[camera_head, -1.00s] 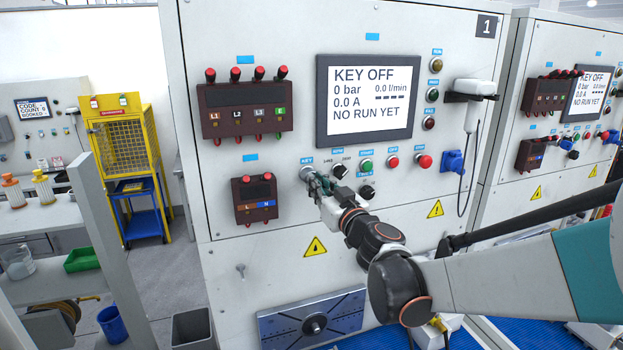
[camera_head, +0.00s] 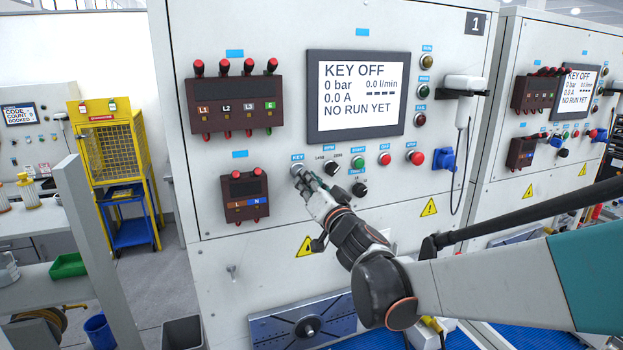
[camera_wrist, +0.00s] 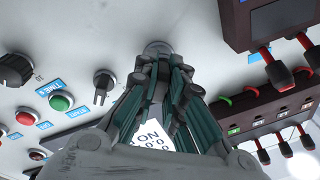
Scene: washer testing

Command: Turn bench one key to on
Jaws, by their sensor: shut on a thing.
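Bench one's panel (camera_head: 225,30) carries the number 1 sign at its upper right. Its screen (camera_head: 357,95) reads KEY OFF, 0 bar and NO RUN YET. The key switch (camera_head: 297,170) sits under the KEY label, below and left of the screen. My gripper (camera_head: 304,179) is at the switch, with its fingers shut on the key. In the wrist view, my gripper (camera_wrist: 165,62) closes around the round switch (camera_wrist: 157,47). The key itself is hidden between the fingers, so its angle cannot be told.
A black selector knob (camera_head: 330,162), a green button (camera_head: 357,161) and red buttons (camera_head: 384,159) sit just right of the key. A dark terminal box (camera_head: 245,197) is close on the left. A second bench (camera_head: 560,60) stands at right.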

